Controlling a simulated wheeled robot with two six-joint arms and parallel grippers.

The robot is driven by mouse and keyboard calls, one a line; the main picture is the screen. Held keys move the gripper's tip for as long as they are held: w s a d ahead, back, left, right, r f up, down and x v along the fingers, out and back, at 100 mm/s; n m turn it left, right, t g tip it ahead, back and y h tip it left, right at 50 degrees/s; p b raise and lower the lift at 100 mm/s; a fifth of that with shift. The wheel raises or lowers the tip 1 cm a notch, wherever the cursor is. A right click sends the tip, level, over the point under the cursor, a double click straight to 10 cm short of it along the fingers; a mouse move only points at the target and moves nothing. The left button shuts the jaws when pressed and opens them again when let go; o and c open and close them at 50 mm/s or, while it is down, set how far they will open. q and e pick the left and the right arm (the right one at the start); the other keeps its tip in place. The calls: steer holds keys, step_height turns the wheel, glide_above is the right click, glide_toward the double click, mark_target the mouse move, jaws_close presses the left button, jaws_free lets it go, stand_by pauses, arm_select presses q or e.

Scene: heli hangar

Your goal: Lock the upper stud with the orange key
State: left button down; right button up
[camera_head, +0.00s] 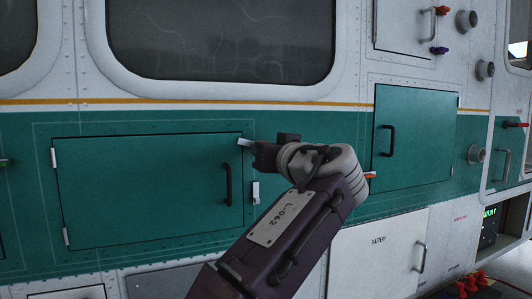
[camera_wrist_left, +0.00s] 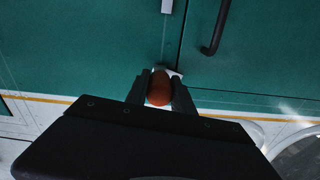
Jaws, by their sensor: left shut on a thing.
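My left gripper (camera_head: 256,152) is at the upper right corner of the left green hatch, and its arm comes up from the bottom. It is shut on a rounded orange-brown thing, likely the orange key (camera_wrist_left: 160,88), seen between the fingers in the wrist view. A pale metal piece, apparently the upper stud (camera_head: 244,142), is right at the fingertips. The fingers partly hide it, and I cannot tell whether the key touches it. A lower pale stud (camera_head: 256,192) sits below, also visible in the wrist view (camera_wrist_left: 167,6). My right gripper is not in view.
The left green hatch (camera_head: 140,190) is shut flush, with a black handle (camera_head: 229,185). A second green hatch (camera_head: 415,135) stands to the right. A small orange piece (camera_head: 370,175) shows beside my wrist. Round knobs (camera_head: 466,20) stick out at the upper right.

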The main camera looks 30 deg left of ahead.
arm_select(q)
steer(key=shift+f+n+b, duration=0.1)
steer(key=shift+n+b, duration=0.2)
steer(key=shift+n, duration=0.3)
steer(key=shift+m, duration=0.7)
steer(key=b+v, duration=0.1)
steer(key=v, duration=0.5)
steer(key=shift+a, duration=0.1)
